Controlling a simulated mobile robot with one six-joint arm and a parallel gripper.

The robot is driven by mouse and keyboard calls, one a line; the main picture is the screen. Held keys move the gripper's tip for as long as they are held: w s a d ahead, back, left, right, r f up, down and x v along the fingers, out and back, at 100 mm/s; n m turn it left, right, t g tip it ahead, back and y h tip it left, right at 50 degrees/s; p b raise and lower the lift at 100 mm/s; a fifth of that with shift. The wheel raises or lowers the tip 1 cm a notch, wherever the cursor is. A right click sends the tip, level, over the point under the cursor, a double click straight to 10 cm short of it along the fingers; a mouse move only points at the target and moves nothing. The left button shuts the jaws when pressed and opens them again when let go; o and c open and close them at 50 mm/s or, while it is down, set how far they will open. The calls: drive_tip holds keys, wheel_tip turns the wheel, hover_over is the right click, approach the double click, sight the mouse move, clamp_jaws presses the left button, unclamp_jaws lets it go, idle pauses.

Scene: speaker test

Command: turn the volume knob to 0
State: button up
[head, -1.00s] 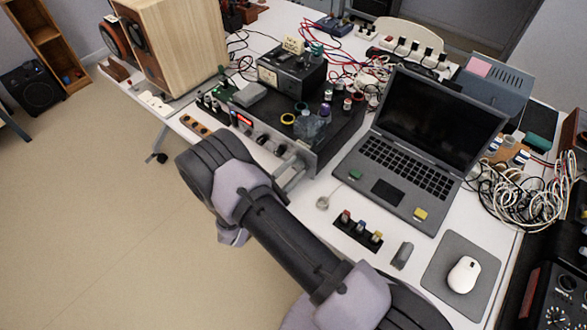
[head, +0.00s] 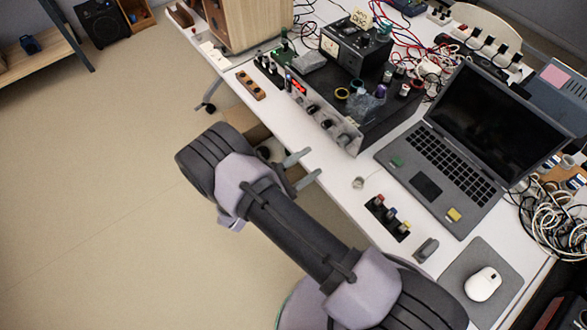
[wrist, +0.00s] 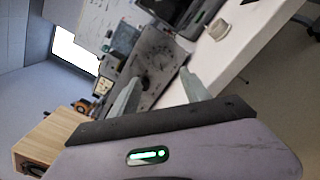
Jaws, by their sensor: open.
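The amplifier (head: 338,128) is a dark box with a grey front panel, a red-lit display (head: 297,86) and several knobs, near the table's front edge. A pale knob (head: 344,139) sits at the panel's right end. I cannot read which knob is for volume. My gripper (head: 307,165) is open and empty, in front of the panel and apart from it. In the wrist view, the panel (wrist: 168,48) shows beyond the fingers (wrist: 160,76), with a dark knob (wrist: 145,83) and dial marks around it, too blurred to read. No knob is between the fingertips.
An open laptop (head: 430,184) stands right of the amplifier. A wooden speaker (head: 240,22) stands at the back left. Open floor lies left.

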drive_tip(key=v, duration=0.6)
drive_tip(key=shift+s, duration=0.1)
